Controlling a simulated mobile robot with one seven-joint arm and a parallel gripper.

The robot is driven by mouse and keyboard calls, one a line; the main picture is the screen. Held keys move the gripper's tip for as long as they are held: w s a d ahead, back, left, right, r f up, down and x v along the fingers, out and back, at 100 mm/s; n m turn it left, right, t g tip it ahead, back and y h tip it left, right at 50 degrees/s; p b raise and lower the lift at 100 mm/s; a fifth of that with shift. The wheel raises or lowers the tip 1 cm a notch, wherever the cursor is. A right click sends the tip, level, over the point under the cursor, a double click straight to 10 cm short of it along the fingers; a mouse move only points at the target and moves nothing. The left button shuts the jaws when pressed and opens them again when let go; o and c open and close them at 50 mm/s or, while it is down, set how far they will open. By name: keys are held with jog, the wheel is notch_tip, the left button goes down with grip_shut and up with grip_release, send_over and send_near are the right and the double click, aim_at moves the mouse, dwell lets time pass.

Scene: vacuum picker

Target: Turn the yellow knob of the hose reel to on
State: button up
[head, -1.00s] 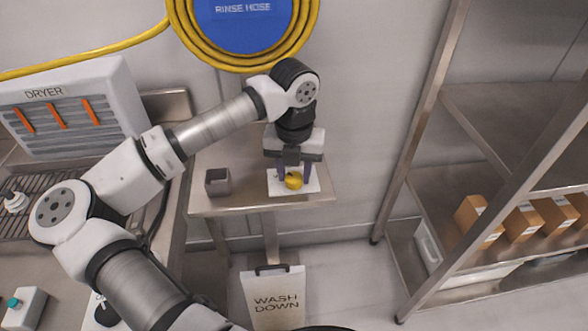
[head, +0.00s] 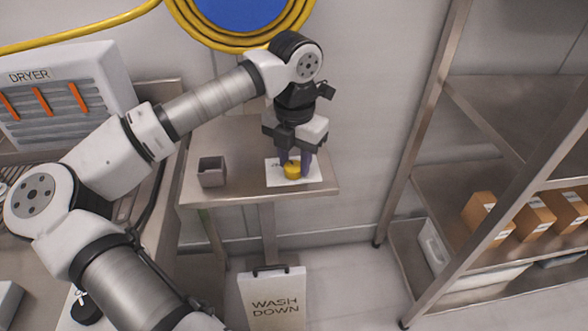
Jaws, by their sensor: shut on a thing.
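The yellow knob (head: 292,172) sits on a white plate (head: 312,177) on the small metal shelf under the hose reel. My gripper (head: 294,166) points down at the knob with its two dark purple fingers on either side of it, shut on it. The fingers hide part of the knob and any marks near it. The hose reel (head: 243,42), with a blue disc and yellow hose, hangs on the wall above; its top is cut off.
A small grey open box (head: 212,171) stands on the shelf left of the plate. The dryer (head: 62,92) is at the left. A "WASH DOWN" board (head: 272,296) stands below. A metal rack (head: 480,160) with cardboard boxes is at the right.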

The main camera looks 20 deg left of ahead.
aim_at(296, 165)
jog(key=m+b, duration=0.3)
jog(key=m, duration=0.2)
jog(key=shift+d+f+m+b, duration=0.1)
jog(key=shift+f+m+b, duration=0.05)
jog(key=shift+m+b, duration=0.2)
jog(key=m+b, duration=0.2)
jog(key=m, duration=0.3)
jog(key=shift+s, duration=0.1)
jog(key=shift+r+m, duration=0.2)
jog(key=shift+m, duration=0.15)
jog(key=o, duration=1)
jog(key=shift+c, duration=0.2)
jog(key=shift+r, duration=0.1)
notch_tip(296, 165, up, 14)
jog(key=shift+f, duration=0.2)
